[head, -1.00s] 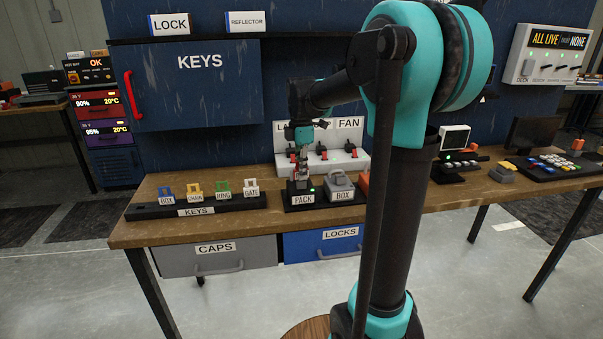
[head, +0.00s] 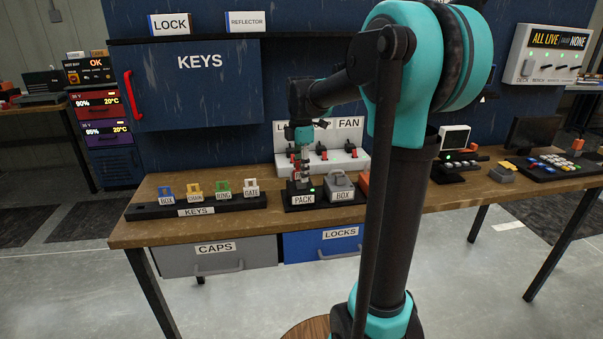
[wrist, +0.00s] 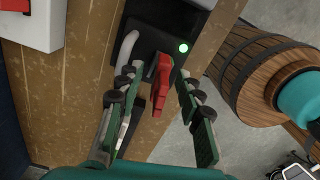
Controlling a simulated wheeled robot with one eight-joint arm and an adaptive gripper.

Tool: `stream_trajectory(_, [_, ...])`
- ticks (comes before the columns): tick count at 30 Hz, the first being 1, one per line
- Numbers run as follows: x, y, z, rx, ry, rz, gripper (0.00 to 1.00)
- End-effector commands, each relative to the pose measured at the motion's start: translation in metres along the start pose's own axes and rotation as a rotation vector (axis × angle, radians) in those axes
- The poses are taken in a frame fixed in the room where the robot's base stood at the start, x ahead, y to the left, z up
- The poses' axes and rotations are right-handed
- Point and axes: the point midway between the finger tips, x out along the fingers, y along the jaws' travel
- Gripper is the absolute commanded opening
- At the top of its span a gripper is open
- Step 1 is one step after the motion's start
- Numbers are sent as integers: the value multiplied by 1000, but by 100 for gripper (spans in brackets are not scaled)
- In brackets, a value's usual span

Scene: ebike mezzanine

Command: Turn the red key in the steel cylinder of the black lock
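The red key (wrist: 161,82) stands up from the black lock (wrist: 158,36) in the wrist view. My gripper (wrist: 157,78) is around the key, one green-padded finger on each side. Gaps show between the key and both fingers, so the gripper looks open. A pale curved bar, perhaps the shackle, lies left of the key. The steel cylinder is hidden or too dark to make out. In the head view the black lock (head: 300,186) stands behind the PACK label, with my gripper (head: 301,168) pointing down over it; fingers and key are too small to separate there.
A green light (wrist: 183,47) glows beside the lock. A grey BOX lock (head: 340,187) stands just right of it. The KEYS rack (head: 196,206) with several coloured keys is on the left. A white FAN panel (head: 345,160) with red switches stands close behind.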

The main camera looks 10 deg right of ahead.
Motion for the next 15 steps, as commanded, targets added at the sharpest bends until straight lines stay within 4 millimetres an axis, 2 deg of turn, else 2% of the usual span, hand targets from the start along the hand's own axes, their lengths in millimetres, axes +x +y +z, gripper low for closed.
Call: stream_trajectory(15, [-34,0,0,0,0,0,36])
